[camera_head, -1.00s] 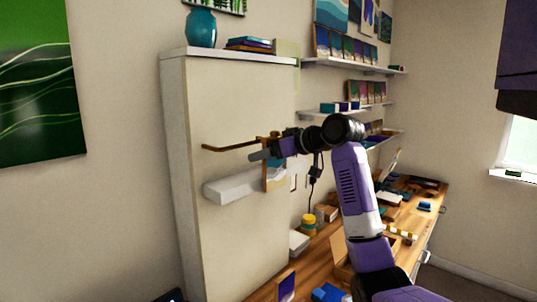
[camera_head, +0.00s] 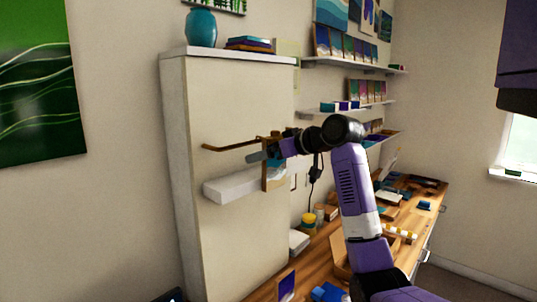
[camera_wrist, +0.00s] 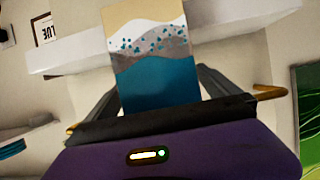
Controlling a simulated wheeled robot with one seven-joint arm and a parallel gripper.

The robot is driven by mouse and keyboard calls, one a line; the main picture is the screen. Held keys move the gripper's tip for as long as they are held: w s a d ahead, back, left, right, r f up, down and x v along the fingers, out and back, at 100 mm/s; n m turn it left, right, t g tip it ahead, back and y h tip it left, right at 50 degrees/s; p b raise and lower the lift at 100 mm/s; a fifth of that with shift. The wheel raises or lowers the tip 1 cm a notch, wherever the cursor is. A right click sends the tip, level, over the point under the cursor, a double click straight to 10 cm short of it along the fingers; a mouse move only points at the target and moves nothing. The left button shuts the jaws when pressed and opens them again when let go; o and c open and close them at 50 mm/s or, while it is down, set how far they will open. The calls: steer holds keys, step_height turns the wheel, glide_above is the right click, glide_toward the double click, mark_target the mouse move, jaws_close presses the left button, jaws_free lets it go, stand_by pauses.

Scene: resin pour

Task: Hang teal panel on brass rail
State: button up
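The teal panel (camera_wrist: 160,82) has bands of teal, grey, white and sand. The brass rail (camera_head: 228,146) sticks out along the pale cabinet's face, level with the gripper. Whether the panel's top touches the rail is hidden.
A white ledge (camera_head: 228,187) juts out below the rail, behind or beside the panel. The tall cabinet (camera_head: 225,95) carries a teal vase (camera_head: 201,28). The wooden workbench (camera_head: 262,294) below holds jars and boxes. Shelves (camera_head: 345,68) with small panels are on the wall to the right.

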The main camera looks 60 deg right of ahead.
steer(key=shift+s, duration=0.1)
steer(key=b+v, duration=0.2)
steer(key=v, duration=0.5)
steer(key=shift+s, duration=0.3)
steer(key=shift+a+r, duration=0.1)
steer(key=shift+a, duration=0.05)
